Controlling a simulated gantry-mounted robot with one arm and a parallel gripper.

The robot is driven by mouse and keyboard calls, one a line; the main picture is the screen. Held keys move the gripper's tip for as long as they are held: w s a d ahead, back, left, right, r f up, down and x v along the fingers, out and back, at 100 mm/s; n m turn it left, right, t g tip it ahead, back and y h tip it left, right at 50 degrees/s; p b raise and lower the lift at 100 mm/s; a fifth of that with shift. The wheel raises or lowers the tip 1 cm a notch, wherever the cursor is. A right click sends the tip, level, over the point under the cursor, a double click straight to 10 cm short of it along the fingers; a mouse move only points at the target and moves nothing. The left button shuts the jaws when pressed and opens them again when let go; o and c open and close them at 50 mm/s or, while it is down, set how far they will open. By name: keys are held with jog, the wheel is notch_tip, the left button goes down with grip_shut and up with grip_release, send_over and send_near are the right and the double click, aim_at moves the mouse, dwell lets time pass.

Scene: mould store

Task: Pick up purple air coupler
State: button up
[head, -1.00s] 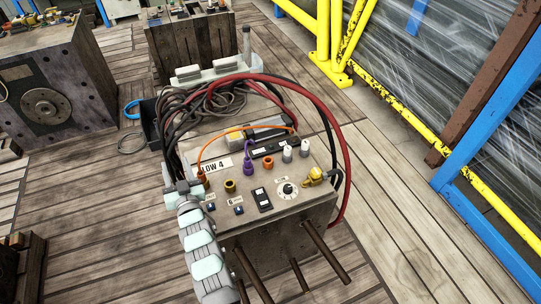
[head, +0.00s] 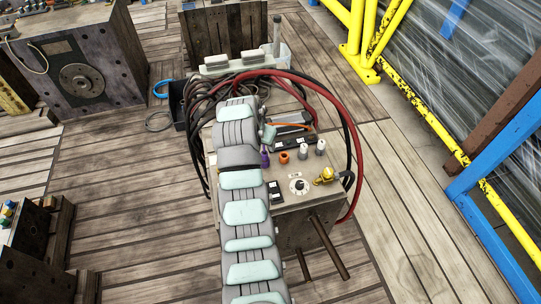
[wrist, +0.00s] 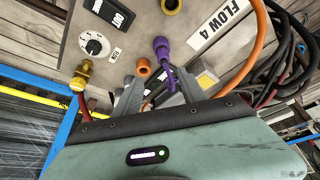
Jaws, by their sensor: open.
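The purple air coupler (head: 265,158) stands on the sloping top of the control box and is mostly hidden by my arm in the head view. The wrist view shows the purple coupler (wrist: 161,48) whole, with a thin purple hose running from it towards my fingers. My gripper (wrist: 157,85) is open, its two grey fingers apart and pointing at the panel. The coupler's body lies beyond the fingertips in that picture, and nothing shows held. In the head view my gripper (head: 268,132) is over the box, partly hidden.
An orange coupler (wrist: 144,66) is close beside the purple one. An orange hose (wrist: 254,48) and thick red and black hoses (head: 335,105) arch around the box.

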aim_at(264, 153)
jog(key=b+x, duration=0.1)
jog(key=x, duration=0.4)
jog(key=shift+a, duration=0.15)
jog(key=f+b, duration=0.2)
jog(key=f, duration=0.1)
jog(key=shift+w+a+f, duration=0.15)
jog(key=shift+w+f, duration=0.15)
jog(key=shift+w, duration=0.1)
jog(key=shift+w+f+b, duration=0.45)
jog(key=shift+f+b, duration=0.05)
jog(key=shift+f, duration=0.2)
grip_shut()
